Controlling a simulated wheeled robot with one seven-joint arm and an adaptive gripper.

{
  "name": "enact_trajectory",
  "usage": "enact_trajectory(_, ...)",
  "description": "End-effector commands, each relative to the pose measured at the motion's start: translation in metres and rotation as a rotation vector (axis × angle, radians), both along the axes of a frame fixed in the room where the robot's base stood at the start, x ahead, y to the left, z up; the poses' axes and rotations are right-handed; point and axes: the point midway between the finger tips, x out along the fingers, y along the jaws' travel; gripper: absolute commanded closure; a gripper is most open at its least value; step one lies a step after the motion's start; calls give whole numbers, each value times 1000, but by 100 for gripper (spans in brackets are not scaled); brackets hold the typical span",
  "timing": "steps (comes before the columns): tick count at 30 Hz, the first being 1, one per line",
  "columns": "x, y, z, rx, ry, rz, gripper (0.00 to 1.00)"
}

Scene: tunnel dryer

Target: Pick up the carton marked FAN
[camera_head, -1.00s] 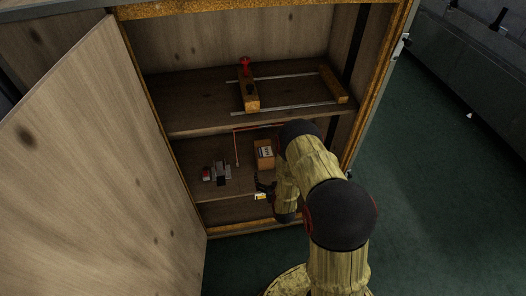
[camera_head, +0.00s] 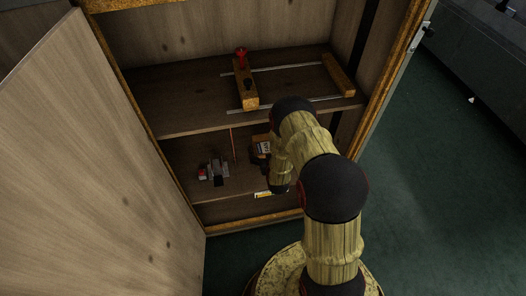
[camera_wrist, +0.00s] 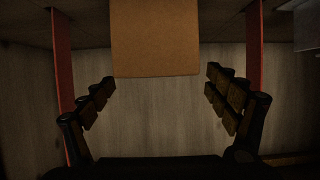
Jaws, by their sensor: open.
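A small brown carton (camera_head: 261,143) with a pale label stands on the lower shelf of the wooden cabinet, partly hidden by my arm in the head view. I cannot read its marking. In the wrist view a plain brown carton face (camera_wrist: 155,38) fills the top middle. My gripper (camera_wrist: 160,92) is open, with one finger on each side. The carton lies ahead of the fingers, roughly centred between them, and nothing is held. In the head view my gripper is mostly hidden behind my arm.
Red strips (camera_wrist: 63,75) run along both sides in the wrist view, close outside the fingers. The upper shelf (camera_head: 190,95) is overhead, bearing a wooden clamp (camera_head: 244,85). The open door (camera_head: 90,160) stands left.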

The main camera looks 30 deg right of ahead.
Motion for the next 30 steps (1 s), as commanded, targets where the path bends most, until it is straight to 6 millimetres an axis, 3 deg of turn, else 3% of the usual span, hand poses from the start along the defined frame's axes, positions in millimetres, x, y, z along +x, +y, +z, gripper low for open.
enact_trajectory(9,36,-13,-16,-1,-2,0,12)
enact_trajectory(16,38,-14,-14,-1,-2,0,13)
enact_trajectory(30,37,-14,-14,-1,-2,0,39)
